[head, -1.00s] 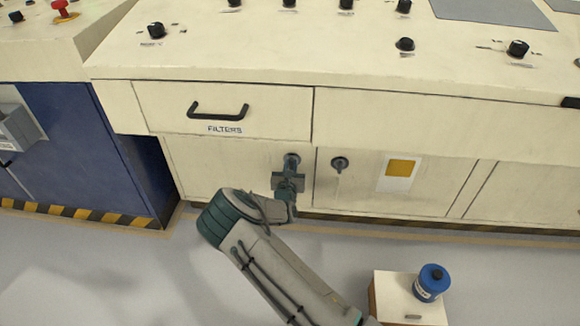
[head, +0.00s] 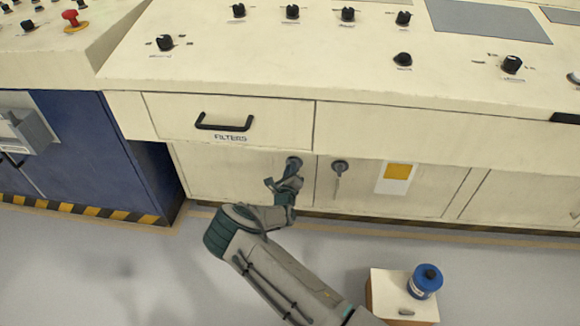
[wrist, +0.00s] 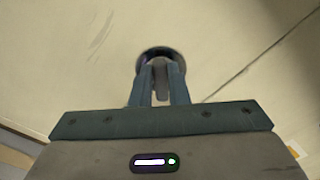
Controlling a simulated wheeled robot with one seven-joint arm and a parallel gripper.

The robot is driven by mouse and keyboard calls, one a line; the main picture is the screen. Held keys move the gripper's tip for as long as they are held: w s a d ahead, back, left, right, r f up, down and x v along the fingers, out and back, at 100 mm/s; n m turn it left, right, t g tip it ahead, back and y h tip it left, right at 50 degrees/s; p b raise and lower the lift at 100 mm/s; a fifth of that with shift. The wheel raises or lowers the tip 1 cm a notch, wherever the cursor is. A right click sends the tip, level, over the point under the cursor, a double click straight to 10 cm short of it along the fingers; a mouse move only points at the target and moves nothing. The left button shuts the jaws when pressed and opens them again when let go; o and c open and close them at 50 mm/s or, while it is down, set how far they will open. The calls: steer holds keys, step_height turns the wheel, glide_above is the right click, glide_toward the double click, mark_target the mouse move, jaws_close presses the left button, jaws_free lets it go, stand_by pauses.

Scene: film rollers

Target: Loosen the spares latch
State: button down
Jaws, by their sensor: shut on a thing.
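A round dark latch (head: 293,162) sits on the cream cabinet door below the FILTERS drawer. My gripper (head: 291,172) is at this latch, its hand tilted. In the wrist view the two fingers (wrist: 160,76) are closed around the latch's narrow grey handle, in front of its round base (wrist: 157,51). A second latch (head: 340,167) of the same kind, its handle hanging down, is on the door just to the right. No spares label is readable, so I cannot tell from lettering which latch bears that name.
The FILTERS drawer (head: 224,122) with its black handle is shut above. A small cream-topped stand (head: 388,293) with a blue canister (head: 425,281) is at the lower right. A blue cabinet (head: 85,140) is at the left. Grey floor is open between.

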steer(key=shift+a+f+n+p, duration=0.1)
steer(key=shift+f+n+p, duration=0.1)
steer(key=shift+n, duration=1.05)
steer(key=shift+a+f+n+p, duration=0.1)
steer(key=shift+n+p, duration=0.05)
steer(key=shift+n, duration=1.15)
steer(key=shift+a+f+n+p, duration=0.1)
steer(key=shift+n+p, duration=0.1)
steer(key=shift+n, duration=1.05)
steer(key=shift+d, duration=0.1)
steer(key=c, duration=1.4)
jaws_free()
steer(key=shift+s, duration=0.1)
